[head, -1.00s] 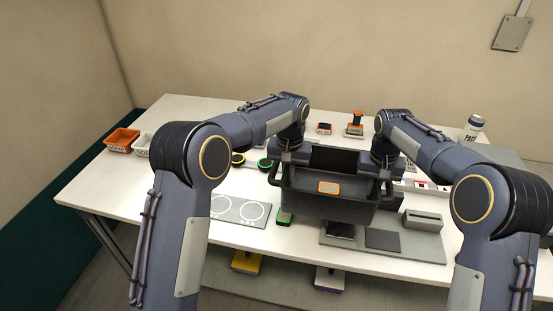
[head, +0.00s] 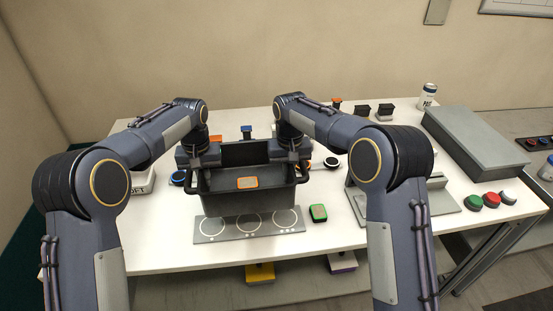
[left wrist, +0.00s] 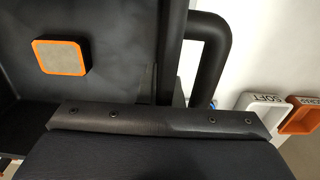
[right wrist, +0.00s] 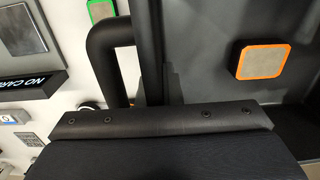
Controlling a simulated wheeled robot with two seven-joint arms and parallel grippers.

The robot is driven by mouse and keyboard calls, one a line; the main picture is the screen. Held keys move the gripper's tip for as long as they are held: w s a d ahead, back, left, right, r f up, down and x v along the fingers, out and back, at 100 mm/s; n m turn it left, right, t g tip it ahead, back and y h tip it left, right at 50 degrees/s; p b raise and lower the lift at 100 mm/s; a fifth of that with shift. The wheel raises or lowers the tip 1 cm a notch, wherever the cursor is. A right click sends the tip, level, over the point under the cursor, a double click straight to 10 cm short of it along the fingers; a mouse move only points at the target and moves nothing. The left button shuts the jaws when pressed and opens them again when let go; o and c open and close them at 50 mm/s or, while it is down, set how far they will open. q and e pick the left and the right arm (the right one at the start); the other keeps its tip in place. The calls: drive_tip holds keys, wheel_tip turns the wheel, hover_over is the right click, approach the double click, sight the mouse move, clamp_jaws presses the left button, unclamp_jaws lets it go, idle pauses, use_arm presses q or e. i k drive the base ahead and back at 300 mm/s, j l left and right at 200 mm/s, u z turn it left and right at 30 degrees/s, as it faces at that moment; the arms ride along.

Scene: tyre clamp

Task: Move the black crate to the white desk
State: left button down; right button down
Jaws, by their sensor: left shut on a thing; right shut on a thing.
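The black crate (head: 232,204) is upright in front of me in the head view, over the white desk (head: 340,228). An orange-rimmed pad (head: 247,182) lies inside it. My left gripper (head: 198,162) is shut on the crate's left side, and my right gripper (head: 291,158) is shut on its right side. The crate's wall and a handle also show in the left wrist view (left wrist: 115,75) and the right wrist view (right wrist: 205,75). The fingertips are hidden. I cannot tell the gap between crate and desk.
A grey mat with white circles (head: 208,230) lies just under the crate's front. A green-rimmed block (head: 318,213) is beside it. A long grey box (head: 478,143) and coloured buttons (head: 490,201) are on the right. A white bin (left wrist: 262,105) and an orange bin (left wrist: 300,118) are at left.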

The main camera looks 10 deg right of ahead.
sight(126, 230)
drive_tip(key=j, duration=0.95)
drive_tip(key=k+j, duration=0.1)
drive_tip(key=j, duration=0.9)
